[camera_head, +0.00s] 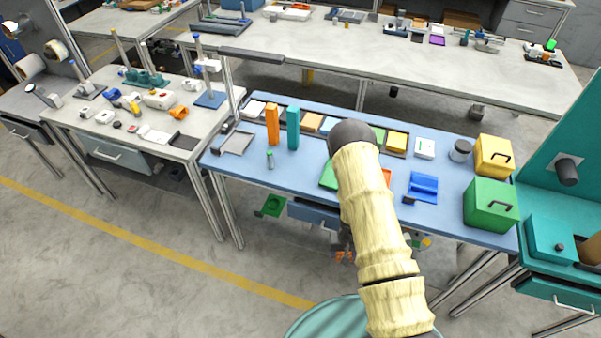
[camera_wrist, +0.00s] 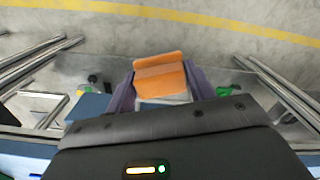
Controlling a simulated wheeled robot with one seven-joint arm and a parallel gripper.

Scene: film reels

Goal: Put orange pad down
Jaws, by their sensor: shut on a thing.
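In the wrist view my gripper (camera_wrist: 161,84) is shut on an orange pad (camera_wrist: 160,68), with a purple-grey finger on each side of it. Grey floor shows beyond the pad. In the head view my arm hides most of the gripper. A dark part and small orange patches (camera_head: 345,256) show left of the arm, below the front edge of the blue table (camera_head: 300,180); I cannot tell whether these are the held pad. A separate orange piece (camera_head: 387,177) on the table is partly hidden by my arm.
On the blue table a green pad (camera_head: 328,175), a blue holder (camera_head: 422,187), a green box (camera_head: 490,204) and a yellow box (camera_head: 493,155) stand near the arm. Orange (camera_head: 272,124) and teal (camera_head: 293,128) uprights stand left. Table legs flank the gripper in the wrist view.

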